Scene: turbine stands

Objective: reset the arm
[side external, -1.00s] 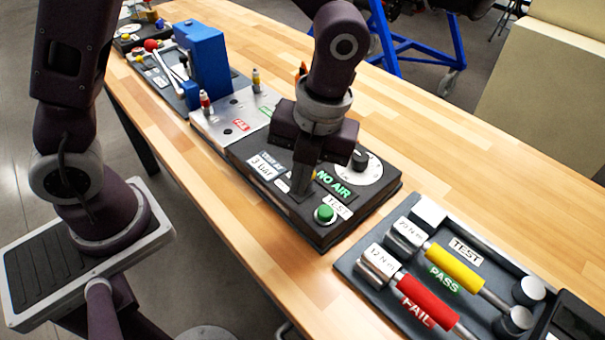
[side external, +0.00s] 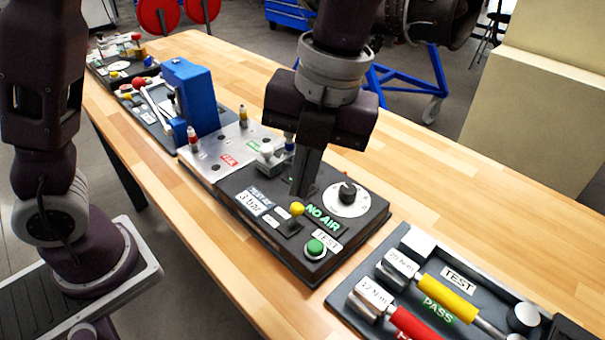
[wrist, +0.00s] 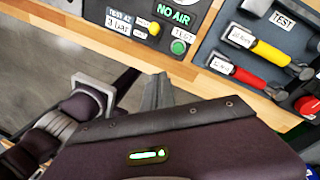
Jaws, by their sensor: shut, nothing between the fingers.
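My gripper (side external: 303,188) hangs over the black test panel in the side external view, its fingers shut together and pointing down. Nothing shows between the fingers. In the wrist view the closed fingers (wrist: 158,92) stick up beyond the dark gripper body. The black panel (side external: 340,225) carries a yellow-topped lever (side external: 297,210), a green button (side external: 315,247), a white dial with a black knob (side external: 347,193) and a lit NO AIR sign (side external: 323,217). The fingers appear behind the lever and apart from it. They hide part of the panel.
A tray (side external: 408,243) with yellow (side external: 447,297) and red (side external: 415,325) torque tools lies at the right. A silver plate (side external: 215,165) with small fittings and a blue block (side external: 192,95) stand left of the panel. The wooden table (side external: 470,205) is clear behind the panel.

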